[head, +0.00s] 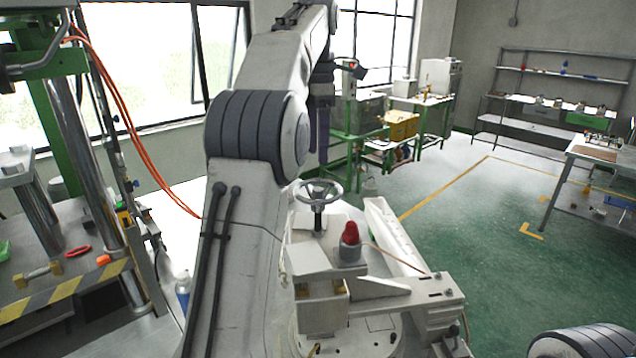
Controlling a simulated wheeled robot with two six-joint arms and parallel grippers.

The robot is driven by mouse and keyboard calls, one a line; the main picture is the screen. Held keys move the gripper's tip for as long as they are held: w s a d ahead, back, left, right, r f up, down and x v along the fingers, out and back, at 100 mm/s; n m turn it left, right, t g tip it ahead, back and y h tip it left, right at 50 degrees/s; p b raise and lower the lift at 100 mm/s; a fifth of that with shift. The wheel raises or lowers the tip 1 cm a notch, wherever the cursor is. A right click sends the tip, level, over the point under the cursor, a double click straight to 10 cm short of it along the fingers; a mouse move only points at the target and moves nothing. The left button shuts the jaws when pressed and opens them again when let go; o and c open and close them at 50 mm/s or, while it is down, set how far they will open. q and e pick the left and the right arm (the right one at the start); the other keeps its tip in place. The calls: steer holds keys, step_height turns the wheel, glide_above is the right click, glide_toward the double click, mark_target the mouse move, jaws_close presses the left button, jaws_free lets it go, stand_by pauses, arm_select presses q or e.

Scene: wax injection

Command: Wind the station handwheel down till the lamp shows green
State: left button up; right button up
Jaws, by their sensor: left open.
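The station handwheel (318,188) is a grey spoked ring on a short post, standing on the pale machine station in the middle of the head view. The lamp (350,234) is a red dome on a grey base, in front of and to the right of the handwheel. It shows red, not green. My left gripper (319,150) points down above the handwheel, with a visible gap between them. It is open and holds nothing that I can see. My left arm hides part of the station's left side. My right gripper is out of the picture.
A press with a striped yellow-black edge (66,291) stands at the left. Orange hoses (140,140) hang behind my left arm. A workbench (590,152) and a metal shelf (560,76) stand at the right. The green floor (500,270) between is clear.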

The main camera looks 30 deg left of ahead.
mark_target(318, 189)
arm_select(q)
step_height(318, 189, down, 9)
steer(key=shift+d+f+b, duration=0.1)
steer(key=shift+b, duration=0.45)
jaws_close()
